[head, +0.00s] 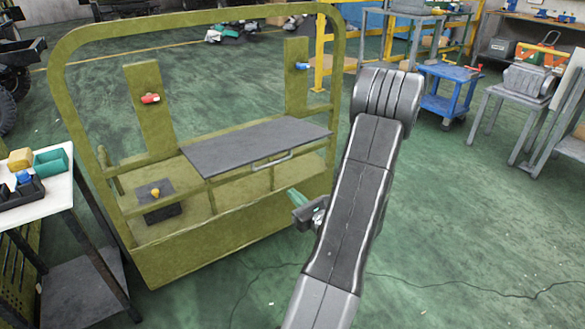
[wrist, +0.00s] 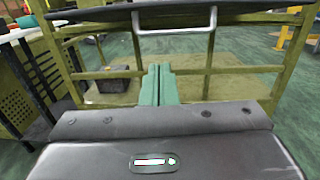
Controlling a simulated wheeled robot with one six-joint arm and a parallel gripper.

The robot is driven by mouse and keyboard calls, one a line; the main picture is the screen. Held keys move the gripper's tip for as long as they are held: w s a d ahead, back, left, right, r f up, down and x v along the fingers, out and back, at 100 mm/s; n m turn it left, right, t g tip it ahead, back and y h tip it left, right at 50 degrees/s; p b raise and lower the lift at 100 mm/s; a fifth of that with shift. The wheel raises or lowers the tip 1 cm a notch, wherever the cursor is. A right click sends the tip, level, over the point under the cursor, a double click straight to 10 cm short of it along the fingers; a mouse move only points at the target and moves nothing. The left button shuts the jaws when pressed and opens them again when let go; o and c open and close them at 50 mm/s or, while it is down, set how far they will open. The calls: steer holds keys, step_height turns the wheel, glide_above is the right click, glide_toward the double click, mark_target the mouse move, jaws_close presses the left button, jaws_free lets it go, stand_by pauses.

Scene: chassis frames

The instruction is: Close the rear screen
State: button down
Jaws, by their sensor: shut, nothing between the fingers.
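The rear screen is a dark grey panel (head: 250,143) that stands out roughly level from the olive green frame (head: 60,90). A pale bar handle (head: 272,160) is on its near edge. In the wrist view the panel (wrist: 105,15) crosses the top and the handle (wrist: 175,28) hangs from its edge. My gripper (head: 295,196) is below and to the right of the handle in the head view. Its green fingers (wrist: 158,72) are together and empty, pointing toward the frame under the panel. They look apart from the handle, though the exact gap is unclear.
A red latch (head: 150,99) and a blue latch (head: 302,66) sit on the frame's uprights. A dark box with a yellow knob (head: 155,193) is inside the frame. A white-topped table (head: 50,205) stands at left.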

steer(key=w+a+r+b, duration=0.1)
steer(key=w+a+r, duration=0.3)
steer(key=w, duration=0.5)
steer(key=shift+w+a+r+m+t, duration=0.15)
steer(key=shift+w+a+m+t, duration=0.15)
steer(key=shift+a, duration=0.3)
steer(key=shift+r, duration=0.15)
